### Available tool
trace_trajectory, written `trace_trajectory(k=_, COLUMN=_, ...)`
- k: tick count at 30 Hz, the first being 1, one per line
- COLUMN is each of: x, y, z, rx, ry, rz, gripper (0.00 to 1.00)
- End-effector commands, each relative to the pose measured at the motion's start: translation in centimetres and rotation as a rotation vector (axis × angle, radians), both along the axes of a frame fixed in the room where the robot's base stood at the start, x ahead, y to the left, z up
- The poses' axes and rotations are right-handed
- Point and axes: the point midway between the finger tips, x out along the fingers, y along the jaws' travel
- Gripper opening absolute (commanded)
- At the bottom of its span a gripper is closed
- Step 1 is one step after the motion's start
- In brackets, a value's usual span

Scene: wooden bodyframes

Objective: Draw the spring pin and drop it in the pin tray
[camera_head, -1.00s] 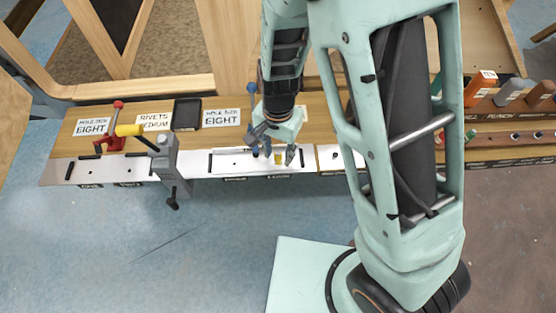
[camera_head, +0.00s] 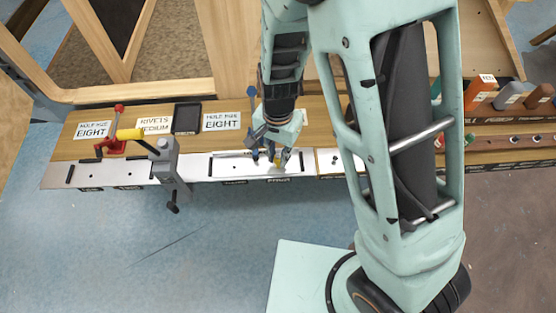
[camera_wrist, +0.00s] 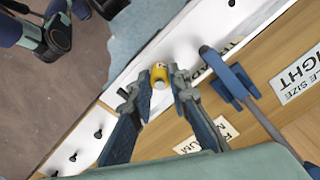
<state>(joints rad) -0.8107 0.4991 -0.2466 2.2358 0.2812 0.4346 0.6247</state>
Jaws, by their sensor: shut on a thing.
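A short yellow cylinder, taken as the spring pin (camera_wrist: 159,74), stands between my fingertips in the wrist view, over the white plate strip. Its lower part is partly hidden by the fingers. My gripper (camera_wrist: 156,87) is shut on it. In the head view my gripper (camera_head: 275,158) is low over the white plate (camera_head: 228,166) at the front of the bench, and a bit of yellow shows between the fingers. A small black tray (camera_head: 187,117), which may be the pin tray, lies on the wooden bench top to the left of my gripper.
A blue-handled lever (camera_wrist: 228,75) rises close beside my fingers. Label cards lie along the bench. Coloured blocks (camera_head: 480,92) stand at right. Open floor lies in front.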

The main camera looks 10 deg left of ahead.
Motion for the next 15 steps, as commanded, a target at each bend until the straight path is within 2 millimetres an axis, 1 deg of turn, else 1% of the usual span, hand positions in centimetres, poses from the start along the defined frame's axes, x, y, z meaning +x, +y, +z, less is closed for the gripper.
trace_trajectory(k=15, x=0.00, y=0.01, z=0.88, rx=0.000, ry=0.000, rz=0.000, gripper=0.00)
